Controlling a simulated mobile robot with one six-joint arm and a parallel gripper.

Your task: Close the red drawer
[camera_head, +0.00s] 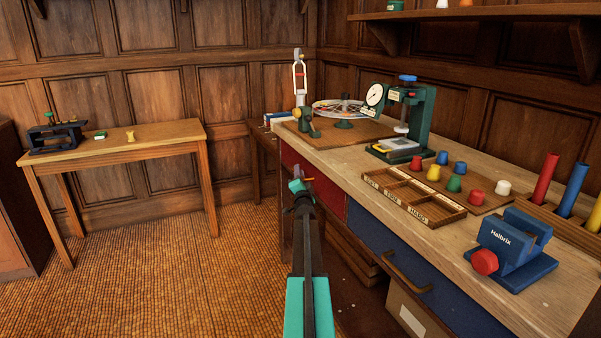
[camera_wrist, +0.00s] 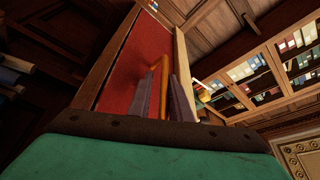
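The red drawer (camera_head: 328,190) is under the far part of the long workbench, left of the blue drawer. Its front is partly hidden by my arm, and I cannot tell how far it stands out. In the wrist view the red front (camera_wrist: 135,68) fills the upper middle, with a brass handle (camera_wrist: 164,80) on it. My gripper (camera_head: 298,186) is in front of this drawer in the head view. In the wrist view my gripper (camera_wrist: 162,98) has its two grey fingers apart, with the handle showing between them. I cannot tell whether they touch it.
The blue drawer (camera_head: 420,275) with its brass handle (camera_head: 405,272) is nearer on the right. The workbench top (camera_head: 345,150) carries a blue vise (camera_head: 512,250), a sorting tray (camera_head: 415,195) and a green press (camera_head: 405,120). A side table (camera_head: 165,135) stands at left. The floor (camera_head: 170,260) between is clear.

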